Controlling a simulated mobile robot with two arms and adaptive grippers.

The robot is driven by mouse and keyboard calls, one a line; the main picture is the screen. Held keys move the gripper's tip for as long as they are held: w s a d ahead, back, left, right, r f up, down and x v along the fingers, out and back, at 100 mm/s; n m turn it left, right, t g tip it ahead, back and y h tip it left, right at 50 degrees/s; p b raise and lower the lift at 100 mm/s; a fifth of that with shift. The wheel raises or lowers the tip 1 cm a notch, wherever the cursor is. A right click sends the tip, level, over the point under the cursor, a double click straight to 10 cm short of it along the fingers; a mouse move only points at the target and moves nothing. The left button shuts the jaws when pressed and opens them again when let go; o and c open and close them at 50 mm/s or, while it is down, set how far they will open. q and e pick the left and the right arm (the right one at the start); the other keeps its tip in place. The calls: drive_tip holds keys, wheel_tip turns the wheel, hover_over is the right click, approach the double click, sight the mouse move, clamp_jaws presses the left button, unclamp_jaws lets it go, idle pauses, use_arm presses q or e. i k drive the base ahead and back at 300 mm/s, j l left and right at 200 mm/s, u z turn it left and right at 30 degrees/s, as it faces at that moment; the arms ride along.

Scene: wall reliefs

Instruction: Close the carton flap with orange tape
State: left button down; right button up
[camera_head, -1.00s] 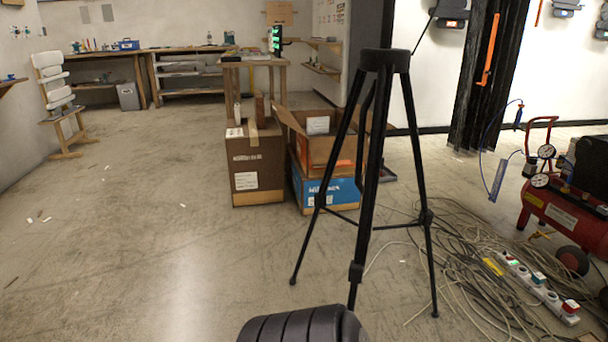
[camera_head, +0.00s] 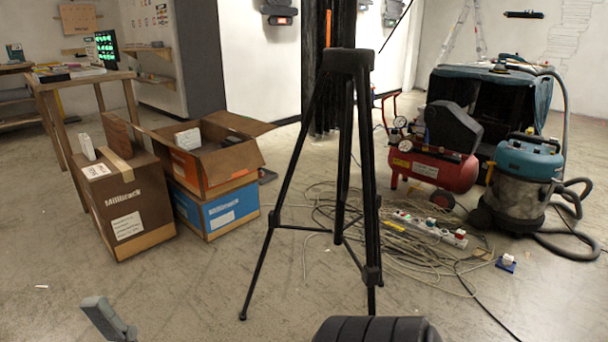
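The carton with orange on its side (camera_head: 232,172) stands at left of centre, on top of a blue carton (camera_head: 233,208). It is open. One flap slopes out toward the right, and another stands out at its left. A white item (camera_head: 188,138) shows at its opening. A grey piece (camera_head: 109,320) at the bottom left edge looks like part of my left gripper. It is well short of the cartons and touches nothing visible. Its fingertips are not clear enough to show open or shut.
A brown Millbrack carton (camera_head: 124,202) stands left of the stack, with items on top. A black tripod (camera_head: 352,62) stands just right. Loose cables (camera_head: 400,262), a power strip (camera_head: 430,228), a red compressor (camera_head: 440,168) and a vacuum (camera_head: 520,185) fill the right. The front left floor is clear.

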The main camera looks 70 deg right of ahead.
sight(219, 166)
drive_tip(key=i+l+z, duration=0.15)
drive_tip(key=i+z, duration=0.2)
drive_tip(key=i, duration=0.2)
drive_tip(key=i+z, duration=0.35)
drive_tip(key=i, duration=0.2)
drive_tip(key=i+j+z, duration=0.15)
drive_tip(key=i+z, duration=0.2)
drive_tip(key=i, duration=0.2)
drive_tip(key=i+z, duration=0.25)
drive_tip(key=z, duration=0.2)
drive_tip(key=i+z, duration=0.2)
drive_tip(key=z, duration=0.25)
drive_tip(key=i+j+z, duration=0.15)
drive_tip(key=z, duration=0.3)
drive_tip(key=i+j+z, duration=0.2)
drive_tip(key=z, duration=0.25)
drive_tip(key=i+j+z, duration=0.1)
drive_tip(key=i+z, duration=0.15)
drive_tip(key=z, duration=0.15)
drive_tip(key=i+j+z, duration=0.2)
drive_tip(key=z, duration=0.15)
drive_tip(key=i+j+z, duration=0.2)
drive_tip(key=z, duration=0.2)
